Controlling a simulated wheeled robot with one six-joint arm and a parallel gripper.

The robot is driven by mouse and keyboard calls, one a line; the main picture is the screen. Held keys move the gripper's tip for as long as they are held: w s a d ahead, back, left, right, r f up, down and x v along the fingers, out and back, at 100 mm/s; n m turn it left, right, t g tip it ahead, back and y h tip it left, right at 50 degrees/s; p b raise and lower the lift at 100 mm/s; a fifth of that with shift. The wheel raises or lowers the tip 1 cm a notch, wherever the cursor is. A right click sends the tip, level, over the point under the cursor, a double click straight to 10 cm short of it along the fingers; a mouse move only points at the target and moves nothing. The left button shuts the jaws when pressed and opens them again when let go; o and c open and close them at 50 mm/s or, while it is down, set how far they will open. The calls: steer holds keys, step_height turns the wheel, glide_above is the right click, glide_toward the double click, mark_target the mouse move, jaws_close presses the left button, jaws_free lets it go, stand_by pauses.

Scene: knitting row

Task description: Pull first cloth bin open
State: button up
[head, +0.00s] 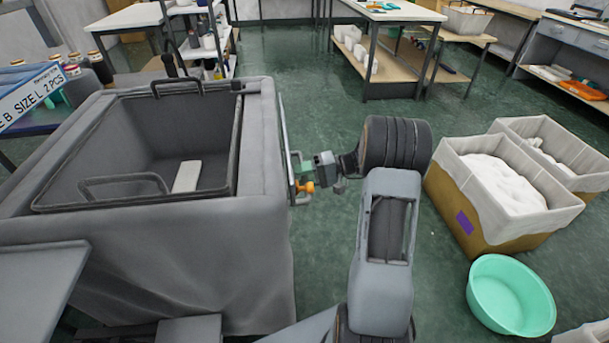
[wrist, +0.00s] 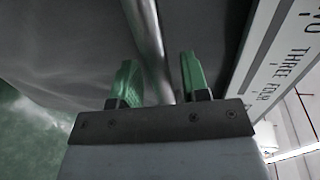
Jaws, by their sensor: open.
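A large grey cloth-covered bin (head: 150,255) stands on the left in the head view, with an open dark inner basket (head: 95,150) that has wire handles. A thin metal bar (head: 284,140) runs along the bin's right side. My gripper (head: 300,178) is at that side, close to the bar. In the wrist view my gripper (wrist: 160,78) is open, with green fingers on either side of the metal bar (wrist: 146,35). A gap shows between the bar and the right finger; I cannot tell whether the left finger touches it. Grey cloth (wrist: 70,45) fills the view behind.
A pale block (head: 187,176) lies in the basket. Two lined boxes (head: 470,205) with white contents and a mint basin (head: 510,295) stand on the floor to the right. Tables (head: 390,12) stand at the back. A lettered white board (wrist: 280,60) is at the wrist view's right. Green floor is clear behind my arm.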

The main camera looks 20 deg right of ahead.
steer(key=p+v, duration=0.1)
steer(key=v, duration=1.2)
steer(key=shift+d, duration=0.4)
steer(key=shift+s, duration=0.15)
step_height(320, 180, down, 5)
steer(key=s+m+g+h, duration=0.1)
steer(key=s+m+h, duration=0.1)
steer(key=m+h, duration=0.15)
steer(key=s+a+r+m+g+h+p, duration=0.1)
steer(key=s+a+r+g+h+p, duration=0.25)
steer(key=s+a, duration=0.2)
steer(key=s+a+r+n+t+h+p, duration=0.1)
steer(key=s+a+r+n+h+p, duration=0.1)
steer(key=a+r+p, duration=0.3)
steer(key=s+a+r+n+t+h+p, duration=0.1)
steer(key=s+a+r+n+h+p, duration=0.2)
steer(key=r, duration=0.8)
steer(key=s+a+r+n+t+h+p, duration=0.2)
steer(key=s+a+r+h+p, duration=0.1)
steer(key=a+r+p, duration=0.3)
step_height(320, 180, up, 3)
steer(key=shift+a+f+n+p, duration=0.25)
steer(key=shift+a+n+p, duration=0.1)
steer(key=shift+a, duration=0.15)
steer(key=shift+s, duration=0.15)
